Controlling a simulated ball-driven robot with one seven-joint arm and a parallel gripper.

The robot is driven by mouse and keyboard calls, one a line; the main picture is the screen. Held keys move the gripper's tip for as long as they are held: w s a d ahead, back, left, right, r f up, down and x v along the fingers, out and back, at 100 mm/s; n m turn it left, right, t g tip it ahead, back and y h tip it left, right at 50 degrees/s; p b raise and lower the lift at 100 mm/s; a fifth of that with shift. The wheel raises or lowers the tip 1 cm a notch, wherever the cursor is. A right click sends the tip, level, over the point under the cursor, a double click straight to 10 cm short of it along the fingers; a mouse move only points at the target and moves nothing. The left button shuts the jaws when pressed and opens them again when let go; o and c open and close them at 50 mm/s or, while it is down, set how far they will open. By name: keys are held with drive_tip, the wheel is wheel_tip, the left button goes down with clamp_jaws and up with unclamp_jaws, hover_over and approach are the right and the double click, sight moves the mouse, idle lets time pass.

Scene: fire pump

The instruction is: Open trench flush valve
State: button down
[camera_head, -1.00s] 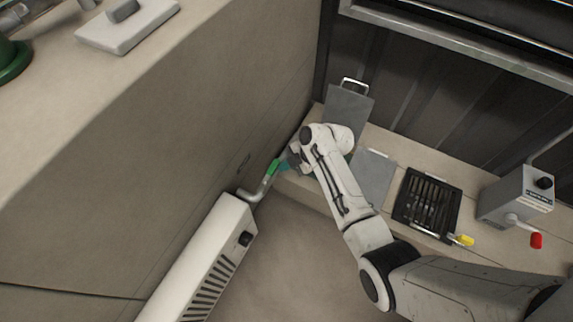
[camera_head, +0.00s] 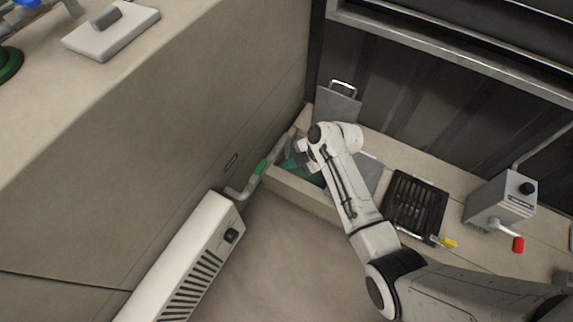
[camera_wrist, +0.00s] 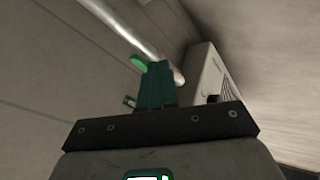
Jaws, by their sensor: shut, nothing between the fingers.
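A bright green lever or sleeve (camera_head: 262,167) sits on a grey pipe (camera_head: 243,190) at the foot of the left wall; no label on it is readable. It also shows in the wrist view as a green piece (camera_wrist: 139,62) beside the pipe (camera_wrist: 130,30), just beyond my fingers. My gripper (camera_head: 291,163) is low over the trench's left end, right of the green part and apart from it in the head view. In the wrist view its teal fingers (camera_wrist: 156,84) are together and empty. Whether they touch the green part is unclear.
A white slotted heater-like box (camera_head: 190,265) stands along the left wall. The trench rim (camera_head: 300,195) runs right, with a black grate (camera_head: 415,205), a yellow handle (camera_head: 448,242) and a grey box (camera_head: 500,200) with a red handle (camera_head: 518,244). A metal plate (camera_head: 336,105) leans behind.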

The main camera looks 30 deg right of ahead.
drive_tip(key=v, duration=0.1)
drive_tip(key=p+v, duration=0.1)
drive_tip(key=v, duration=0.1)
drive_tip(key=w+v, duration=0.1)
drive_tip(key=v, duration=0.1)
drive_tip(key=shift+s+d+r+p, duration=0.1)
drive_tip(key=shift+d+r+p, duration=0.1)
drive_tip(key=shift+d+p, duration=0.2)
drive_tip(key=shift+s, duration=0.1)
